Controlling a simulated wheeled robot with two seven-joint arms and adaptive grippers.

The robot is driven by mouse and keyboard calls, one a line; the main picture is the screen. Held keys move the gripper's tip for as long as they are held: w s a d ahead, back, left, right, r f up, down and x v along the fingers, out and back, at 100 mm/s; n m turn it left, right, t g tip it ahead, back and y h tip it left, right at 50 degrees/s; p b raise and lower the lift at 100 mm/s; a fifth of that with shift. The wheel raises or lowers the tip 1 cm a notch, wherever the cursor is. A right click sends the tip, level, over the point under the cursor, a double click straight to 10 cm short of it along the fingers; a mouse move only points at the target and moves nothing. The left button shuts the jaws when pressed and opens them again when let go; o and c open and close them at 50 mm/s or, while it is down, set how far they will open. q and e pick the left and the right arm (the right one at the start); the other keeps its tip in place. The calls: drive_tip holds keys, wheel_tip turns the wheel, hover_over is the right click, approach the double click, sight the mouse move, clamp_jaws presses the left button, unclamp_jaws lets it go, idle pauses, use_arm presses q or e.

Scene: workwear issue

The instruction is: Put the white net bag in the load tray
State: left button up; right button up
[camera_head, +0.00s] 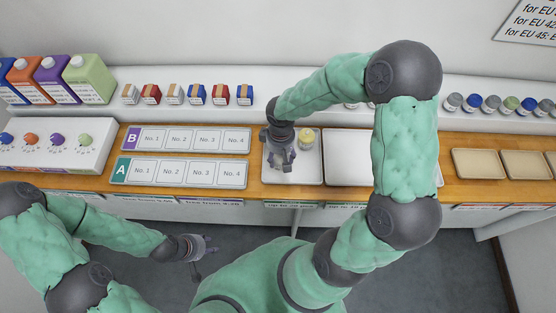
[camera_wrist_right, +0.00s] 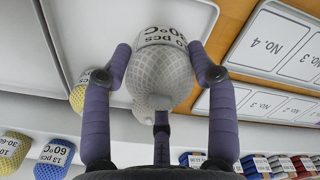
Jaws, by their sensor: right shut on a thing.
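My right gripper (camera_wrist_right: 166,75) is shut on the white net bag (camera_wrist_right: 165,78), whose label reads "10 pcs 60°C". In the head view my right gripper (camera_head: 281,165) points down over the left part of a small white tray (camera_head: 309,174), hiding the bag there. A yellow net bag (camera_head: 306,137) lies at the back of this tray; it also shows in the right wrist view (camera_wrist_right: 78,97). A larger white tray (camera_head: 347,160) stands just right. I cannot tell from the pictures which is named the load tray. My left gripper (camera_head: 210,246) is open and empty, in front of the bench.
Label plates B (camera_head: 190,140) and A (camera_head: 180,172) lie left of the small tray. Cartons (camera_head: 90,79) stand at the far left, and beige trays (camera_head: 478,163) at the right. My right arm covers part of the larger tray.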

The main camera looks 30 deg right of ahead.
sight(278, 159)
drive_tip(key=shift+w+a+f, duration=0.1)
drive_tip(key=shift+w+f, duration=0.4)
drive_tip(key=shift+f, duration=0.15)
drive_tip(key=shift+w+f+b, duration=0.1)
drive_tip(key=shift+f+b, duration=0.3)
drive_tip(key=shift+f, duration=1.15)
drive_tip(key=shift+f, duration=0.1)
drive_tip(key=shift+f, duration=0.15)
drive_tip(key=o, duration=1.2)
drive_tip(key=shift+c, duration=0.2)
drive_tip(key=shift+r, duration=0.2)
drive_tip(key=shift+r, duration=0.3)
wheel_tip(278, 159, up, 12)
drive_tip(key=shift+f+p, duration=0.25)
drive_tip(key=shift+p, duration=0.9)
